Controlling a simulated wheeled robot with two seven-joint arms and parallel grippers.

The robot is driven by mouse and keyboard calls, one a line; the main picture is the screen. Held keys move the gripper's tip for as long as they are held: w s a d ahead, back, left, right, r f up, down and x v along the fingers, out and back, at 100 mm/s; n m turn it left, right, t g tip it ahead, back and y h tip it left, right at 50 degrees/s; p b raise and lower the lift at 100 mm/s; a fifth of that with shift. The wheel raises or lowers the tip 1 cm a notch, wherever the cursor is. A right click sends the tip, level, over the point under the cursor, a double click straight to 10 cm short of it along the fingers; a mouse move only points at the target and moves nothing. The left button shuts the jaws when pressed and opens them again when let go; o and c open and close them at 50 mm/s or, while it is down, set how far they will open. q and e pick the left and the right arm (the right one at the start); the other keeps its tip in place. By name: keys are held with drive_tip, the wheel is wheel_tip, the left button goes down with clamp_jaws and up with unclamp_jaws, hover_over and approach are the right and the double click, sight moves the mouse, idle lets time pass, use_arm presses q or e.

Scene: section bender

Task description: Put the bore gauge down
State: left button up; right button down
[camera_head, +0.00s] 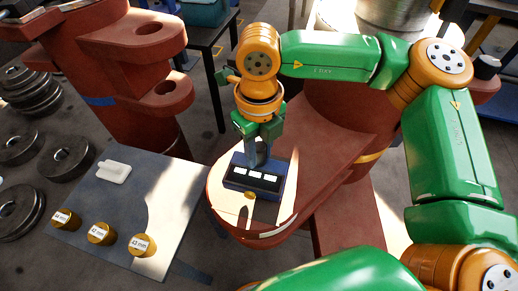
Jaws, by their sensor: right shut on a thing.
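My right gripper (258,158) points down over the red machine's rounded plate (318,150). It is shut on the bore gauge (263,150), a dark, narrow thing mostly hidden between the fingers. Directly below the fingers is a dark blue block (234,180) with several white labels on its top. I cannot tell whether the gauge touches the block. My left gripper is not in view.
A grey board (125,200) at left carries several brass-coloured labelled cylinders (101,233) and a small white object (114,171). Black discs (66,158) lie at far left. A red machine part (115,50) with lobes rises behind.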

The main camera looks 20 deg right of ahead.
sight(259, 145)
drive_tip(key=shift+f+b, duration=0.4)
drive_tip(key=shift+f, duration=0.05)
drive_tip(key=c, duration=0.6)
unclamp_jaws()
drive_tip(key=shift+r, duration=0.1)
drive_tip(key=shift+r+p, duration=0.25)
drive_tip(key=shift+p, duration=0.1)
drive_tip(key=shift+r+p, duration=0.6)
drive_tip(key=shift+p, duration=0.1)
wheel_tip(259, 145, up, 3)
drive_tip(key=shift+r+b, duration=0.15)
drive_tip(key=shift+b, duration=0.5)
wheel_tip(259, 145, up, 8)
